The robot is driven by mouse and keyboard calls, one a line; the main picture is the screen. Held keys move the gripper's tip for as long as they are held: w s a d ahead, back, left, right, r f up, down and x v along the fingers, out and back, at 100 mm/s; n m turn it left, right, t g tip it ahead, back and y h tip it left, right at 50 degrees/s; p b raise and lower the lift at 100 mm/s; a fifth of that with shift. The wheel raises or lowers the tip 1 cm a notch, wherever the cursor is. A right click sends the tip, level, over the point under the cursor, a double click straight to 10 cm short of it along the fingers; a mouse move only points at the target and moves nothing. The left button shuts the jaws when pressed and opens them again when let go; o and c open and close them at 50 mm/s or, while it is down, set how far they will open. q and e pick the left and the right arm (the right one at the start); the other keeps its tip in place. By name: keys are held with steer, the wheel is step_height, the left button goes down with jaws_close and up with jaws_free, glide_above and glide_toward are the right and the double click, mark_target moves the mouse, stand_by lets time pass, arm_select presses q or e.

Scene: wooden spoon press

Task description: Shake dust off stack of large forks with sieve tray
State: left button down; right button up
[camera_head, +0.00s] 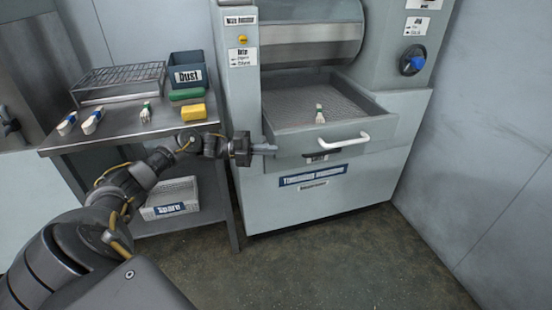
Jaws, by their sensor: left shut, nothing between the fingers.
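The sieve tray (290,112) is a mesh-bottomed drawer pulled out of the grey machine, with a white handle (337,144) on its front. A small pale stack of forks with a green band (320,114) lies on its mesh. My left gripper (270,149) is shut and empty, at the left front corner of the tray and left of the handle. I cannot tell whether it touches the tray front. A similar green-banded stack (145,112) lies on the side table, with two blue-banded ones (92,121) to its left. My right gripper is not in view.
The metal side table (165,122) also holds a wire rack (118,75), a blue "Dust" bin (187,73), a green block (186,94) and a yellow block (194,112). A "Spare" basket (172,198) sits on its lower shelf. A blue knob (412,62) is on the machine's right. The floor in front is clear.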

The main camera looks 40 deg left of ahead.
arm_select(q)
steer(key=shift+w+a, duration=0.2)
steer(key=shift+a, duration=0.15)
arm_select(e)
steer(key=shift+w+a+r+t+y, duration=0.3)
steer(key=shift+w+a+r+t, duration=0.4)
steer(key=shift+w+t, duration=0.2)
